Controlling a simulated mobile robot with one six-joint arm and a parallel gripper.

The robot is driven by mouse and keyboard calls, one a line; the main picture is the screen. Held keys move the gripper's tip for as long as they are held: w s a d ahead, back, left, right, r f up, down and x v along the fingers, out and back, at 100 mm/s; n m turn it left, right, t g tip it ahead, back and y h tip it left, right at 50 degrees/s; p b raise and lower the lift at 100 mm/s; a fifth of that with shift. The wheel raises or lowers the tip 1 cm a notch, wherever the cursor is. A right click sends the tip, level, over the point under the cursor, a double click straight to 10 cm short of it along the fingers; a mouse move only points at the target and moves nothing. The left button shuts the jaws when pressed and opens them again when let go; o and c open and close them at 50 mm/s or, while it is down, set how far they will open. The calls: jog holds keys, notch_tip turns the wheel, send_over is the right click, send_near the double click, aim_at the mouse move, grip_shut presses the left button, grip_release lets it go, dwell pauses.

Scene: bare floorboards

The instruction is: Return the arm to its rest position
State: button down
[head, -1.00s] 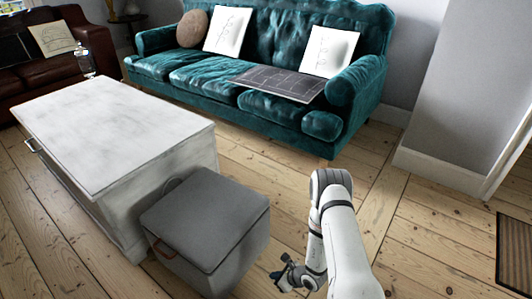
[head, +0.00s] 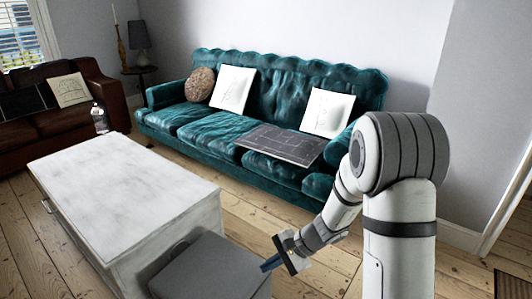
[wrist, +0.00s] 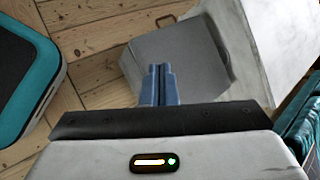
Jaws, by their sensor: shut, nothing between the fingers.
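My gripper (head: 270,264) shows in the head view at the end of my white and grey arm. It is in front of the grey box's right side in the picture. In the wrist view its two blue fingers (wrist: 159,84) are together, with nothing between them. The grey storage box (wrist: 185,62) lies beyond the fingers in that view. My arm is bent, with its grey elbow raised at the right of the head view.
The grey box (head: 212,272) stands beside a white chest (head: 120,195). A teal sofa (head: 210,122) with cushions and a dark panel is behind. A brown sofa (head: 60,120) is at far left. Bare floorboards (head: 255,215) lie between box and teal sofa.

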jog(key=s+d+r+n+t+h+p, duration=0.1)
jog(key=s+d+r+n+h+p, duration=0.2)
jog(key=r, duration=0.8)
jog(key=s+d+r+n+h+p, duration=0.3)
jog(key=s+d+r+p, duration=0.3)
jog(key=r, duration=0.5)
jog(key=s+d+r+n+t+h+p, duration=0.1)
jog(key=s+d+r+n+h+p, duration=0.2)
jog(key=s+d+r+p, duration=0.2)
jog(key=s+r, duration=0.3)
jog(key=r, duration=0.2)
jog(key=shift+r+n+t+p, duration=0.3)
jog(key=shift+r+n+p, duration=0.05)
jog(key=shift+r+n, duration=0.05)
